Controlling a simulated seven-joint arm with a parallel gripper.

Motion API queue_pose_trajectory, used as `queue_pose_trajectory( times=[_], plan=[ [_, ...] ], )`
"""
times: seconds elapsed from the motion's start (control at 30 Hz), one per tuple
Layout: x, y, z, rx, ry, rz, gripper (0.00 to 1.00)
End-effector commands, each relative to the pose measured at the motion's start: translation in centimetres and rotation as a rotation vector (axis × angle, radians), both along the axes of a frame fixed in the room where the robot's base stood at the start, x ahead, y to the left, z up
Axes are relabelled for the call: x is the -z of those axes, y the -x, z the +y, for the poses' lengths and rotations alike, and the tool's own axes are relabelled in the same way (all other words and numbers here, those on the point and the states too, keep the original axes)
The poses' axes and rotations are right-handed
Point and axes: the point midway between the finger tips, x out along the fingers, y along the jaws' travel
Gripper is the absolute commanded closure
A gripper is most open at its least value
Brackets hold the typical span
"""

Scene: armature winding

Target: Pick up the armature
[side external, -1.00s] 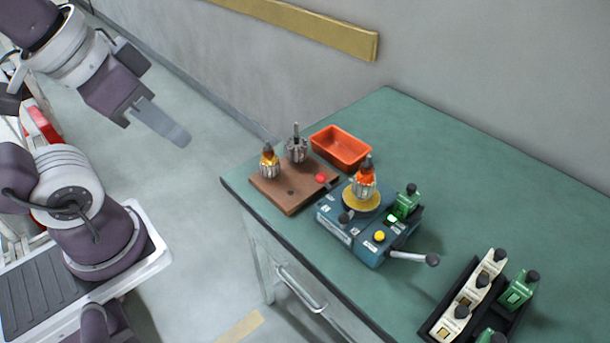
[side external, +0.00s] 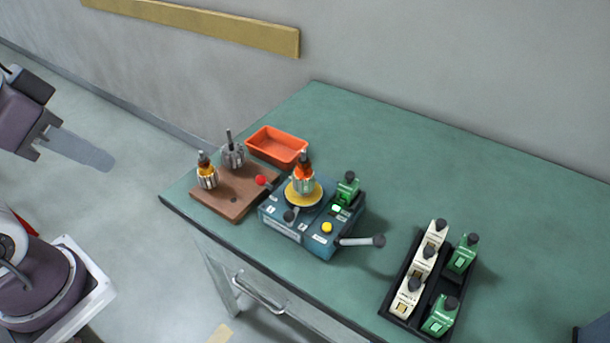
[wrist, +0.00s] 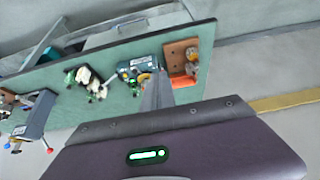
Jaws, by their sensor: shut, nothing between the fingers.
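In the side view, an armature with orange-red windings (side external: 304,177) stands upright on the yellow disc of a blue machine (side external: 318,232). An armature with yellow-orange windings (side external: 207,173) and a bare grey armature (side external: 233,154) stand on a brown board (side external: 237,207) to its left. My gripper (side external: 108,163) is at the left, shut and empty, well away from the bench and all armatures. In the wrist view, its closed fingers (wrist: 157,82) point toward the bench and partly cover the machine area.
An orange tray (side external: 277,146) sits behind the board. A black rack (side external: 396,307) holds several white and green handled parts at the right. The machine's lever (side external: 357,241) sticks out rightward. The green bench (side external: 450,170) is clear at the back. Another blue device (wrist: 36,115) shows in the wrist view.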

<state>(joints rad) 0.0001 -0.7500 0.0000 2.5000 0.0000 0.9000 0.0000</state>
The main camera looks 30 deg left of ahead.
Motion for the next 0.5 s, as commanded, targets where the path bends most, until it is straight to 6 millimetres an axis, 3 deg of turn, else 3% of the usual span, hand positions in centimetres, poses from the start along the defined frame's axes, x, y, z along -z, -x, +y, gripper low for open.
queue_pose_trajectory(
  times=[0.47,0.5],
  plan=[
    [0.0,0.0,0.0,0.0,0.0,0.0,1.0],
    [0.0,0.0,0.0,0.0,0.0,0.0,0.92]
  ],
)
